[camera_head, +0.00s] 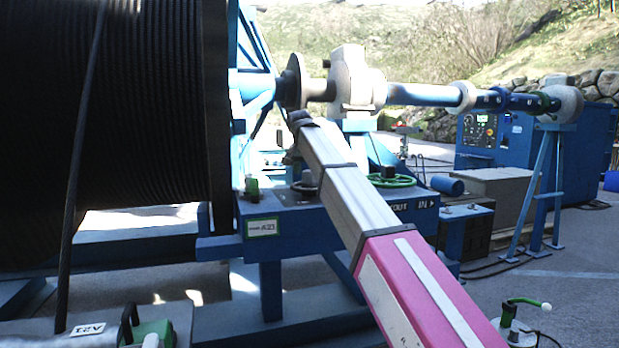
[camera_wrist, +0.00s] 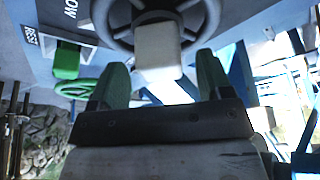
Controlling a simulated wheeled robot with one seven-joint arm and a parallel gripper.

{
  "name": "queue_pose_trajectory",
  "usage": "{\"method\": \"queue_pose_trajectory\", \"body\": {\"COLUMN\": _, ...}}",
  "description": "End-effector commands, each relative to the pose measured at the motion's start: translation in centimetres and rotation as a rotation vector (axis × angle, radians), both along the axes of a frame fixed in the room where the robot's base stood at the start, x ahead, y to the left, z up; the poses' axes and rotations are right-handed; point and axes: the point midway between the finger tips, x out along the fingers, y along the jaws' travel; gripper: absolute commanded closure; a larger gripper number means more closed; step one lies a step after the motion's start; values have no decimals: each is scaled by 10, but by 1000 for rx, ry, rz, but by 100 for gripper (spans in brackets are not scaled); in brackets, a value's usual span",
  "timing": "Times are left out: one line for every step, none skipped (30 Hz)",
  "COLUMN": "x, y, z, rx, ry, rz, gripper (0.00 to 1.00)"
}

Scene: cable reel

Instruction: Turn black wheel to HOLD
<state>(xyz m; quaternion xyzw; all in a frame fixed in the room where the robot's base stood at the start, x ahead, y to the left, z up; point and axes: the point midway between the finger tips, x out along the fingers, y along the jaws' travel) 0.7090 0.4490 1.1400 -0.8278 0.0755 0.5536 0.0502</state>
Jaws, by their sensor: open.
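The black wheel (camera_wrist: 120,40) is at the top of the wrist view, a dark spoked handwheel on a blue panel. A pale block (camera_wrist: 158,48) shows at its middle and hides part of the hub. My gripper (camera_wrist: 160,66) is open, its two green-tipped fingers pointing at the wheel's near side; I cannot tell whether they touch it. In the head view my gripper (camera_head: 293,154) is above the blue frame, partly hidden by my arm. The wheel (camera_head: 305,188) shows small just below it. No HOLD marking is readable.
A green handwheel (camera_head: 391,181) lies right of the black wheel on the blue frame (camera_head: 345,210). A large black cable reel (camera_head: 110,120) fills the left. A shaft with pale bearing housings (camera_head: 357,80) runs above. A control cabinet (camera_head: 480,130) stands behind.

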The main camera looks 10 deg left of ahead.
Motion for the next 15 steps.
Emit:
{"method": "queue_pose_trajectory", "body": {"x": 3, "y": -1, "z": -8, "rx": -1, "ry": 1, "rz": 0, "gripper": 28}}
{"method": "queue_pose_trajectory", "body": {"x": 4, "y": -1, "z": -11, "rx": 0, "ry": 0, "rz": 0, "gripper": 28}}
{"method": "queue_pose_trajectory", "body": {"x": 6, "y": -1, "z": -15, "rx": 0, "ry": 0, "rz": 0, "gripper": 28}}
{"method": "queue_pose_trajectory", "body": {"x": 7, "y": -2, "z": -18, "rx": 0, "ry": 0, "rz": 0, "gripper": 28}}
{"method": "queue_pose_trajectory", "body": {"x": 8, "y": -2, "z": -21, "rx": 0, "ry": 0, "rz": 0, "gripper": 28}}
{"method": "queue_pose_trajectory", "body": {"x": 9, "y": -2, "z": -23, "rx": 0, "ry": 0, "rz": 0, "gripper": 28}}
{"method": "queue_pose_trajectory", "body": {"x": 10, "y": -2, "z": -25, "rx": 0, "ry": 0, "rz": 0, "gripper": 28}}
{"method": "queue_pose_trajectory", "body": {"x": 11, "y": -2, "z": -27, "rx": 0, "ry": 0, "rz": 0, "gripper": 28}}
{"method": "queue_pose_trajectory", "body": {"x": 12, "y": -2, "z": -28, "rx": 0, "ry": 0, "rz": 0, "gripper": 28}}
{"method": "queue_pose_trajectory", "body": {"x": 12, "y": -3, "z": -29, "rx": 0, "ry": 0, "rz": 0, "gripper": 28}}
{"method": "queue_pose_trajectory", "body": {"x": 12, "y": -3, "z": -29, "rx": 0, "ry": 0, "rz": 0, "gripper": 28}}
{"method": "queue_pose_trajectory", "body": {"x": 12, "y": -3, "z": -30, "rx": 0, "ry": -1, "rz": 0, "gripper": 28}}
{"method": "queue_pose_trajectory", "body": {"x": 12, "y": -2, "z": -30, "rx": 0, "ry": -1, "rz": 0, "gripper": 28}}
{"method": "queue_pose_trajectory", "body": {"x": 12, "y": -2, "z": -30, "rx": 0, "ry": -1, "rz": 0, "gripper": 28}}
{"method": "queue_pose_trajectory", "body": {"x": 12, "y": -2, "z": -30, "rx": 1, "ry": -1, "rz": 0, "gripper": 28}}
